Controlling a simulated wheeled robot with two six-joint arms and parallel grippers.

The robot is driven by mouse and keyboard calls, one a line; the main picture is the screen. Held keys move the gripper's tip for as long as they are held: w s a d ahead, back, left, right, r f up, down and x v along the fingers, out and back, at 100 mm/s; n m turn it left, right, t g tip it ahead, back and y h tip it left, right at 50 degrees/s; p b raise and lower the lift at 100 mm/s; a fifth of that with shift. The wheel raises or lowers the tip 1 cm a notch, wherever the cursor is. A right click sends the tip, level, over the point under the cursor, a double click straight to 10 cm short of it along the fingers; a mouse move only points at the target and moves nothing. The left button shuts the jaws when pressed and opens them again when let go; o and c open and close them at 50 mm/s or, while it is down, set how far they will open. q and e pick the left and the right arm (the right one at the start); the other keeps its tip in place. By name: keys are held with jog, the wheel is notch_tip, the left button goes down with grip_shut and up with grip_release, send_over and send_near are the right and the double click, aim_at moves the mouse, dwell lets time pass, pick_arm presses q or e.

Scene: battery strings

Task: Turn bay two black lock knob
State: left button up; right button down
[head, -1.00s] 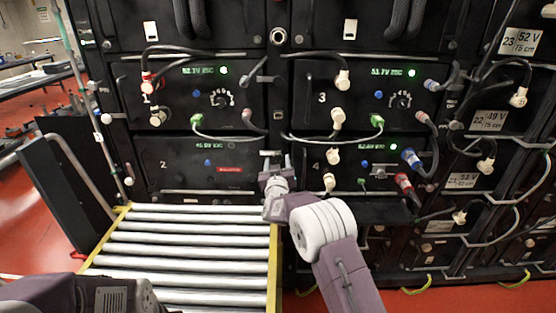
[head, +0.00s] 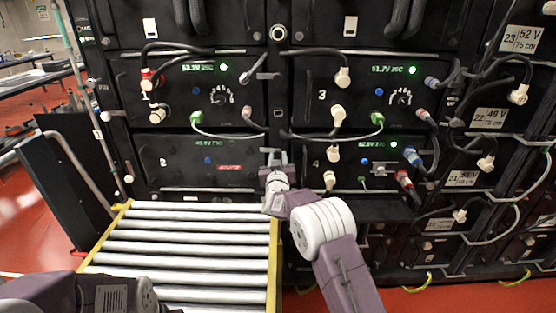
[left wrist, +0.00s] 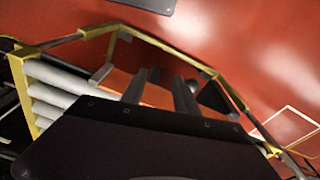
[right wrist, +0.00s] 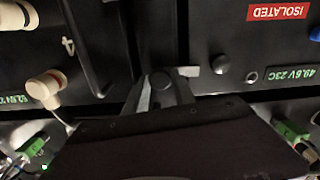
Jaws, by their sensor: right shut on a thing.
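Bay two (head: 190,178) is the black front panel marked 2, with a red label and a dim green readout. In the right wrist view its label reads ISOLATED (right wrist: 278,12). My right gripper (head: 274,158) is at the right edge of bay two. In the right wrist view the black lock knob (right wrist: 161,80) shows between the fingers of that gripper (right wrist: 160,88), which are shut on it. The knob is mostly hidden in the head view. My left gripper (left wrist: 160,90) is open and empty in the left wrist view, away from the panel.
A roller table (head: 185,238) with yellow side rails stands before bay two. Bay four (head: 345,165), right of the gripper, has plugs and cables close by. Bays one (head: 190,95) and three (head: 370,90) are above, with cables. Red floor is open at the left.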

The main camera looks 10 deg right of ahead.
jog(key=m+b, duration=0.2)
jog(key=m, duration=0.3)
jog(key=shift+f+b, duration=0.2)
jog(key=shift+b, duration=0.15)
jog(key=m+b, duration=0.2)
jog(key=m, duration=0.1)
jog(key=shift+m, duration=0.3)
jog(key=m+b, duration=0.3)
jog(key=m, duration=0.2)
jog(key=shift+b, duration=0.35)
jog(key=shift+m+b, duration=0.9)
jog(key=shift+m, duration=0.8)
jog(key=c, duration=1.1)
grip_release()
jog(key=shift+r, duration=0.1)
jog(key=shift+o, duration=0.2)
jog(key=shift+s, duration=0.1)
